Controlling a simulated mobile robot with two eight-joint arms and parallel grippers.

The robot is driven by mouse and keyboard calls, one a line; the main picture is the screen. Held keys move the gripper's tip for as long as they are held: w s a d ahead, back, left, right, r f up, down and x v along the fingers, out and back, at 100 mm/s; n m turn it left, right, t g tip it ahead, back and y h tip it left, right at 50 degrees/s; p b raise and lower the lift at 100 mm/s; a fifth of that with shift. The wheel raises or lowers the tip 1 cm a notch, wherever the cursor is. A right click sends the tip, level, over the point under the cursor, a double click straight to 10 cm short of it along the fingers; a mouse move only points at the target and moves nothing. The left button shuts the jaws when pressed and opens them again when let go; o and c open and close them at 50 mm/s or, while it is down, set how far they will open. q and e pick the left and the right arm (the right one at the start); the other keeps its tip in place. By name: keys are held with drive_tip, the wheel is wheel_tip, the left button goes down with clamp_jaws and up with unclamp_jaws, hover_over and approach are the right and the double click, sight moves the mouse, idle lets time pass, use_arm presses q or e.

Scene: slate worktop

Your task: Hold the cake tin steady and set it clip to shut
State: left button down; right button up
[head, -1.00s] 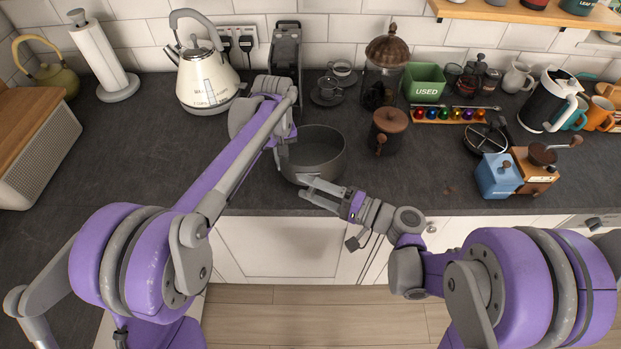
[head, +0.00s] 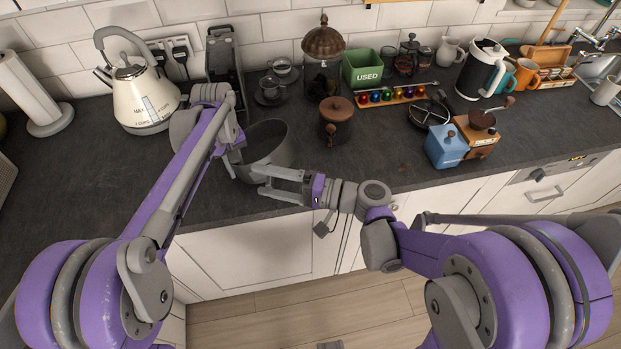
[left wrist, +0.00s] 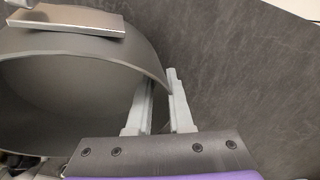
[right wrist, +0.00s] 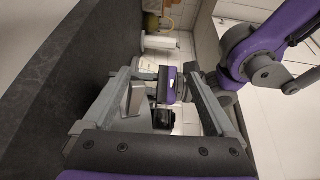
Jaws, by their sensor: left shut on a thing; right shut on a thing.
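The dark grey round cake tin (head: 272,153) stands near the worktop's front edge. My left gripper (head: 236,160) is shut on the tin's left wall. In the left wrist view, its fingers (left wrist: 160,98) straddle the tin's wall (left wrist: 150,45) at the rim. My right gripper (head: 270,182) is at the tin's front side, its fingers set well apart around the clip. A pale metal plate, which looks like the clip (right wrist: 136,98), shows between these fingers in the right wrist view. The clip's exact position against the wall is hard to tell.
A brown-lidded canister (head: 336,122) stands just right of the tin. Cups (head: 270,88), a black stand (head: 224,65) and a cream kettle (head: 143,98) are behind and left. Blue (head: 446,147) and brown grinders stand farther right.

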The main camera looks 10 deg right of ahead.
drive_tip(key=shift+w+v, duration=0.15)
drive_tip(key=shift+v, duration=0.6)
drive_tip(key=shift+w+v, duration=0.15)
drive_tip(key=shift+v, duration=0.55)
drive_tip(key=shift+c, duration=1)
drive_tip(key=w+d+v, duration=0.1)
drive_tip(key=w+v, duration=0.1)
drive_tip(key=v, duration=0.8)
drive_tip(key=shift+d, duration=0.35)
drive_tip(key=shift+w+f, duration=0.1)
